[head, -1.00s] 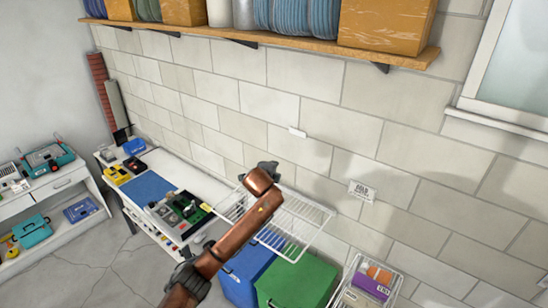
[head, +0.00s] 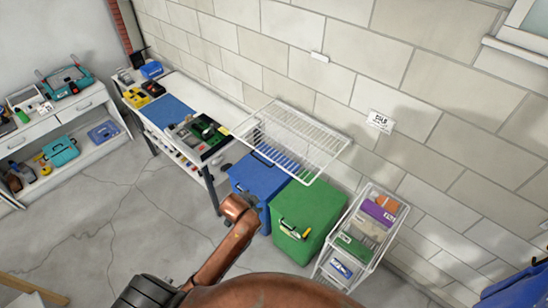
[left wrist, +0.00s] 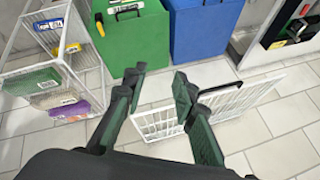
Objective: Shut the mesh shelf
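The mesh shelf (head: 290,138) is a white wire rack on the block wall. It stands out from the wall, roughly level, above the blue and green bins. In the left wrist view the mesh shelf (left wrist: 245,96) lies beyond and to the right of the fingers, partly hidden by the right finger. My left gripper (left wrist: 158,78) is open, with nothing between its fingers; I cannot tell whether it touches the shelf. In the head view my left arm reaches up from the bottom, and its fingers do not show clearly. My right gripper is not in view.
A blue bin (head: 252,180) and a green bin (head: 312,212) stand under the shelf. A wire cart (head: 325,262) with boxes stands to their right. A workbench (head: 182,86) with tools is to the left. Grey floor (head: 110,215) is clear at left.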

